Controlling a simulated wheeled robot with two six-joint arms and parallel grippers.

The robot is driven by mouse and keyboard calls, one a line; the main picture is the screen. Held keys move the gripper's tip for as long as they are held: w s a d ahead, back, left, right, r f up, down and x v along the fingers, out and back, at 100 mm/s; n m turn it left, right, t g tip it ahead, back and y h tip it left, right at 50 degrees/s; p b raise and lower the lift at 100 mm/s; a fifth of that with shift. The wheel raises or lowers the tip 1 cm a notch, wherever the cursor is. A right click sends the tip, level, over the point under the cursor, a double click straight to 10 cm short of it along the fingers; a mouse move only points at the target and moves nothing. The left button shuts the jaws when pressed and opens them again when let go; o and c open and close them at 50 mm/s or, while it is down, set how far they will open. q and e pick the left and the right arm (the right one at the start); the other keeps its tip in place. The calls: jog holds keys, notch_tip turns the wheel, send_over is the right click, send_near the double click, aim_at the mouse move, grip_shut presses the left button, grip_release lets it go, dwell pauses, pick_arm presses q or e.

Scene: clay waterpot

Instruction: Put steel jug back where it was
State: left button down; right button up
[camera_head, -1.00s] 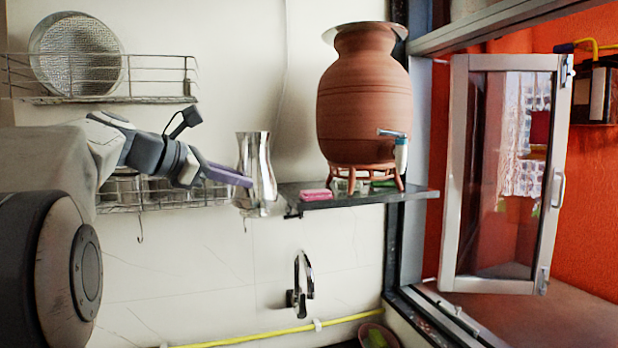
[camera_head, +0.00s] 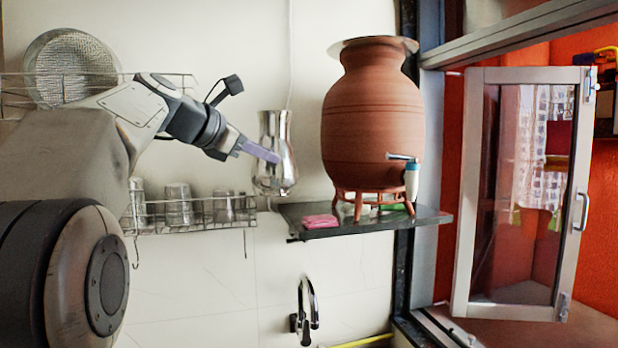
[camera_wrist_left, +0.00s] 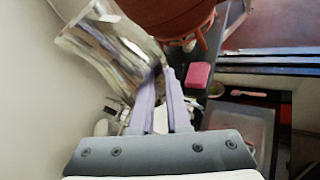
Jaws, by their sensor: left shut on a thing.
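The steel jug (camera_head: 273,135) is shiny and upright in the head view, just above the left end of the dark shelf (camera_head: 370,226). My left gripper (camera_head: 262,152) reaches in from the left, and its purple fingers are shut on the jug's near side. In the left wrist view the jug (camera_wrist_left: 115,50) stands tilted in the picture beyond the fingertips (camera_wrist_left: 166,75). The far finger is hidden in the head view. My right gripper does not show in either view.
A clay waterpot (camera_head: 372,115) with a tap (camera_head: 411,178) stands on the shelf, right of the jug. A pink block (camera_head: 320,221) lies at the shelf's left. A wire rack with steel cups (camera_head: 178,207) is at left. An open window (camera_head: 522,190) is at right.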

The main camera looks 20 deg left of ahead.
pick_arm(q)
jog(key=w+d+p, duration=0.1)
jog(key=w+p, duration=0.5)
jog(key=w, duration=0.7)
jog(key=f, duration=0.6)
jog(key=shift+w+f, duration=0.15)
jog(key=shift+w, duration=0.15)
jog(key=c, duration=0.9)
grip_release()
jog(key=shift+f, duration=0.15)
